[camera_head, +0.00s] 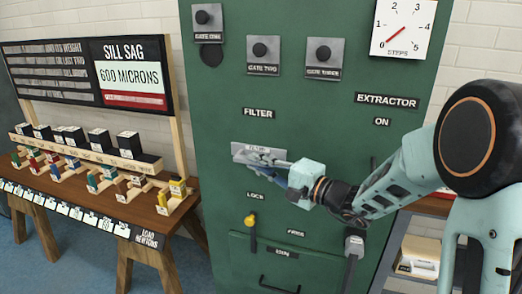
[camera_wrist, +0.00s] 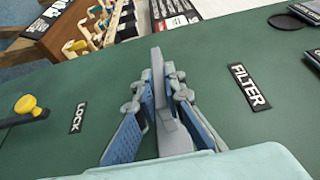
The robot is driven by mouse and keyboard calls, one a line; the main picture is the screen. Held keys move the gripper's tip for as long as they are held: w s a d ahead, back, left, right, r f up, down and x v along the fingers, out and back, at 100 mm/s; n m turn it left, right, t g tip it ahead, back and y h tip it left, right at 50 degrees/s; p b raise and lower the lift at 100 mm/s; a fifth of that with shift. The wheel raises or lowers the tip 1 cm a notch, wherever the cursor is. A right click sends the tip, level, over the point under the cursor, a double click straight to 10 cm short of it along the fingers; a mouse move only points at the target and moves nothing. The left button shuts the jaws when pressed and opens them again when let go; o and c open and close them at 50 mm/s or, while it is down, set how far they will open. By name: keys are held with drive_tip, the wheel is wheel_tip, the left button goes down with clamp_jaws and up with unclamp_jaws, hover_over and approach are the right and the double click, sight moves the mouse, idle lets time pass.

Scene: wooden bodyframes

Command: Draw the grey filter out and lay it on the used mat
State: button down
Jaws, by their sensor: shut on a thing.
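The grey filter (camera_head: 243,152) shows at the front of the green cabinet, under the FILTER label. My gripper (camera_head: 274,168) reaches it from the right and covers part of it. In the wrist view my gripper (camera_wrist: 160,95) has its blue-padded fingers closed on both sides of the filter's grey upright part (camera_wrist: 158,70). I cannot tell how far the filter stands out of its slot. I cannot make out the used mat in either view.
The yellow-knobbed LOCK lever (camera_head: 251,222) sits below the filter, with a dark drawer handle (camera_head: 279,287) lower down. A grey lever (camera_head: 354,245) stands below my wrist. A wooden table (camera_head: 150,228) at left holds several small blocks. A dial (camera_head: 402,27) is at upper right.

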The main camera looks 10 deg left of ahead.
drive_tip(key=shift+s+b, duration=0.7)
idle(0.5)
drive_tip(key=s+a+b, duration=0.1)
drive_tip(key=s+b, duration=0.3)
drive_tip(key=s, duration=0.7)
drive_tip(key=shift+s+b, duration=0.3)
drive_tip(key=shift+b, duration=0.05)
idle(1.0)
drive_tip(key=shift+s+d, duration=0.1)
